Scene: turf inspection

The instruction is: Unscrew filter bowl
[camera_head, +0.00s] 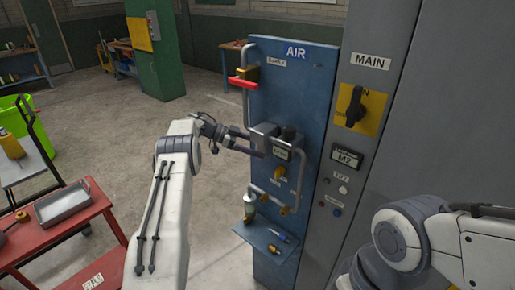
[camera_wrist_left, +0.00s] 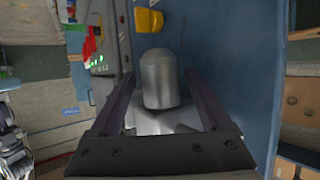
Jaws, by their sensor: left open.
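The filter bowl (camera_wrist_left: 158,80) is a smooth grey metal cylinder with a rounded end, in the middle of the left wrist view. My left gripper (camera_wrist_left: 160,95) is open, with one dark finger on each side of the bowl. I cannot tell whether either finger touches it. In the head view my left gripper (camera_head: 256,148) reaches the blue AIR panel (camera_head: 315,90) from the left, at the grey block (camera_head: 263,135) beside the gauge (camera_head: 281,153). I cannot clearly make out the bowl there. My right arm shows at the right edge; its gripper is out of view.
A red-handled valve (camera_head: 243,83) sits on the pipe above. A small blue shelf (camera_head: 265,237) with tools juts out below. The grey MAIN cabinet (camera_head: 372,90) stands to the right. A red cart (camera_head: 60,237) with a metal tray is at lower left. Open floor lies behind.

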